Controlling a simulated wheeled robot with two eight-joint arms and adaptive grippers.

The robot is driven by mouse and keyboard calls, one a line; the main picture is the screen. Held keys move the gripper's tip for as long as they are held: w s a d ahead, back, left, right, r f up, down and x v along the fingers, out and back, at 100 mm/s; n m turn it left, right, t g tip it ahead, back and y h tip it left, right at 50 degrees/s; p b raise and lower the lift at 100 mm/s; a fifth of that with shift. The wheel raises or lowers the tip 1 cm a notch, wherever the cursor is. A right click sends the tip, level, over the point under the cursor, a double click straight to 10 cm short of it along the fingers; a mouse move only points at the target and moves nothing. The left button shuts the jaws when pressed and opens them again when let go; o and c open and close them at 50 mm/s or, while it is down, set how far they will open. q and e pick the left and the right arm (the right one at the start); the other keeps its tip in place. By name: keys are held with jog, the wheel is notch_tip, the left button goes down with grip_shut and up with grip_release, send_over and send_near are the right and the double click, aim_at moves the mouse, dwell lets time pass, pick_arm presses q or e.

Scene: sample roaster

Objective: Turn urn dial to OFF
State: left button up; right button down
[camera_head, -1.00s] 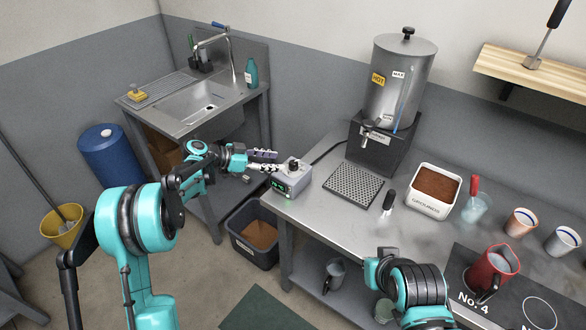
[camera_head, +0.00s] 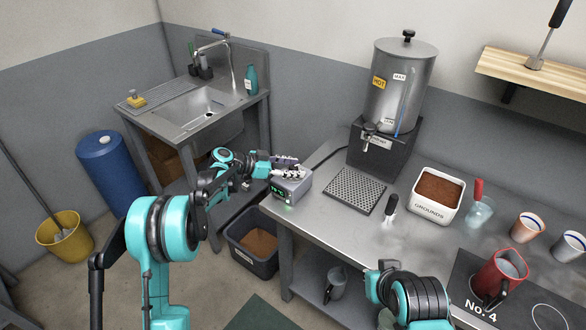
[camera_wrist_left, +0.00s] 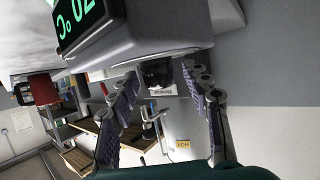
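The urn dial's grey control box (camera_head: 296,187) with a green lit display sits at the left end of the steel counter. My left gripper (camera_head: 287,168) is at the top of this box and hides the dial in the head view. The gripper is open; I cannot tell whether a finger touches the dial. The dial's setting is not readable. The urn (camera_head: 402,85) stands behind. My right gripper is out of view.
A perforated drip tray (camera_head: 355,191), a small black-handled tool (camera_head: 390,206) and a white grounds bin (camera_head: 434,208) stand to the right of the box. A dark bin (camera_head: 253,248) is on the floor below. Counter in front of the drip tray is clear.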

pick_arm(q)
grip_shut()
jog(key=shift+n+t, duration=0.3)
jog(key=shift+t, duration=0.1)
jog(key=n+t+y, duration=0.3)
jog(key=n+t, duration=0.1)
jog(key=shift+s+d+p, duration=0.1)
jog(key=shift+p, duration=0.2)
jog(key=n+t+y, duration=0.3)
jog(key=n+y, duration=0.2)
jog(key=n, duration=0.1)
jog(key=shift+y, duration=0.4)
jog(key=n+y, duration=0.5)
jog(key=y, duration=0.1)
jog(key=shift+t+p, duration=0.3)
jog(key=shift+t, duration=0.1)
jog(key=n+y, duration=0.2)
jog(key=n+g+y, duration=0.1)
jog(key=n+y, duration=0.1)
jog(key=shift+g+y+p, duration=0.3)
jog(key=shift+n+g, duration=0.3)
jog(key=shift+n, duration=0.1)
